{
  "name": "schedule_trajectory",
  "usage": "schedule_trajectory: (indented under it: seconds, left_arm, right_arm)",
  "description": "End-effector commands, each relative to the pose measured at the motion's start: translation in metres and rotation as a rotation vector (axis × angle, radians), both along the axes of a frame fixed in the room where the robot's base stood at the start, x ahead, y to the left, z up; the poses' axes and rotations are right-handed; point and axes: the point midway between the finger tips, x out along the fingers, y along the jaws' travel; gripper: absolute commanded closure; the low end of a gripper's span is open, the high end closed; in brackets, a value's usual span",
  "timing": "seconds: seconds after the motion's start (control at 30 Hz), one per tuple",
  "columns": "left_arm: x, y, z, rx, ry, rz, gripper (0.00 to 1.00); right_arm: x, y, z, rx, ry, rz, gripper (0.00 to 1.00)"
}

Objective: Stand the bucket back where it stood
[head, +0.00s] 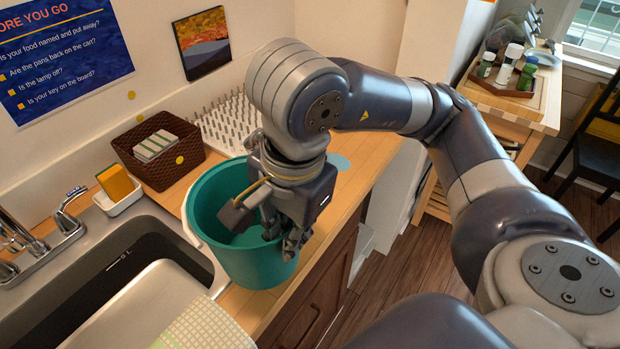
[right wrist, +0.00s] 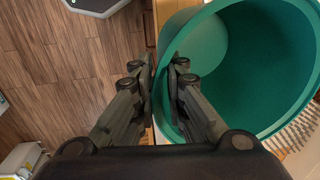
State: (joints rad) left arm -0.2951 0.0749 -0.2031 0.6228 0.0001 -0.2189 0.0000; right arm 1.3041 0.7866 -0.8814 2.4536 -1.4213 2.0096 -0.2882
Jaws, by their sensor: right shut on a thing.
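A teal bucket (head: 220,250) is upright at the counter's front edge, right of the sink, with a pale handle hanging at its left side. My right gripper (head: 283,238) reaches down over its near right rim and is shut on its wall. In the right wrist view the bucket (right wrist: 255,75) is open and looks empty, and its wall lies between the fingertips (right wrist: 162,82). I cannot tell whether its base touches the counter. A light blue round mark (head: 339,162) lies on the wooden counter behind my gripper. My left gripper is out of view.
A brown basket (head: 158,150) and a spiked white drying rack (head: 222,118) stand behind the bucket. The sink (head: 140,235), with a sponge holder (head: 118,198) behind it, is at left. The counter (head: 368,160) has bare wood right of the gripper.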

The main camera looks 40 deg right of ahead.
Motion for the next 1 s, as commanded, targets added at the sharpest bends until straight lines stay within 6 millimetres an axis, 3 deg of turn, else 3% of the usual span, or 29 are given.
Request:
schedule_trajectory:
  seconds: [0.27, 0.6, 0.77, 1.0]
  left_arm:
    - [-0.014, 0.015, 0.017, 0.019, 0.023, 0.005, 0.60]
    - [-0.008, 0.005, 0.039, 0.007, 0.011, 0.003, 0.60]
    - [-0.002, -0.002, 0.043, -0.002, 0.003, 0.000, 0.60]
    - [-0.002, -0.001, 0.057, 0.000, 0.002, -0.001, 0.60]
  right_arm:
    - [0.049, -0.046, -0.003, -0.002, 0.005, -0.013, 1.00]
    - [0.107, -0.096, -0.011, -0.003, 0.001, -0.007, 1.00]
    - [0.113, -0.102, -0.016, -0.004, 0.002, -0.002, 1.00]
    - [0.113, -0.102, -0.045, -0.003, 0.003, -0.002, 1.00]
